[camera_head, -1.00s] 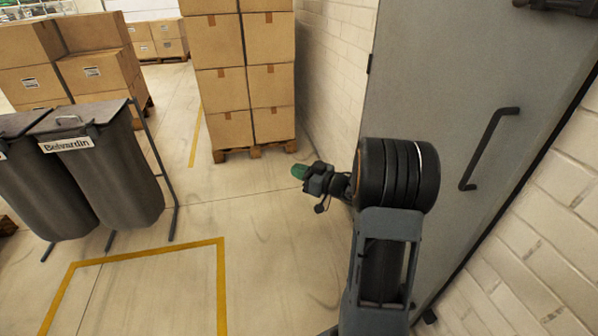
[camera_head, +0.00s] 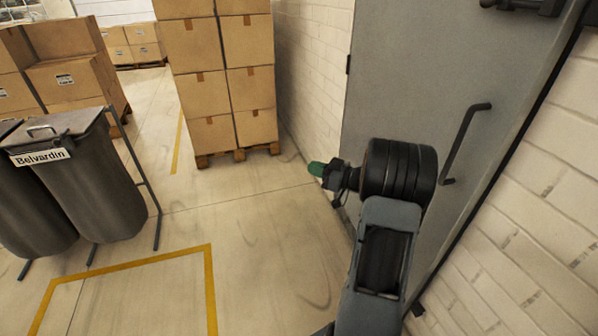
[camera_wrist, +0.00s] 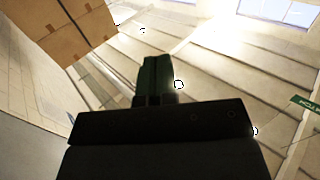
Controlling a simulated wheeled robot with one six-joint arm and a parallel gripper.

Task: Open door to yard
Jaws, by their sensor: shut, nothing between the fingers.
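The grey door (camera_head: 400,95) fills the right part of the head view and looks closed in the brick wall. Its black bar handle (camera_head: 465,140) is on the right side of the door, to the right of my arm. My gripper (camera_head: 315,168), with green fingertips, is to the left of the handle and in front of the door, pointing left and touching nothing. In the wrist view my gripper (camera_wrist: 155,68) has its fingers together and empty, pointing toward the ceiling and windows. The handle is not in the wrist view.
Stacked cartons (camera_head: 225,80) on a pallet stand ahead along the brick wall. Grey bins (camera_head: 80,180) on a black frame stand at the left, with more cartons (camera_head: 75,80) behind. The floor between bins and door is clear, with a yellow line (camera_head: 210,285).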

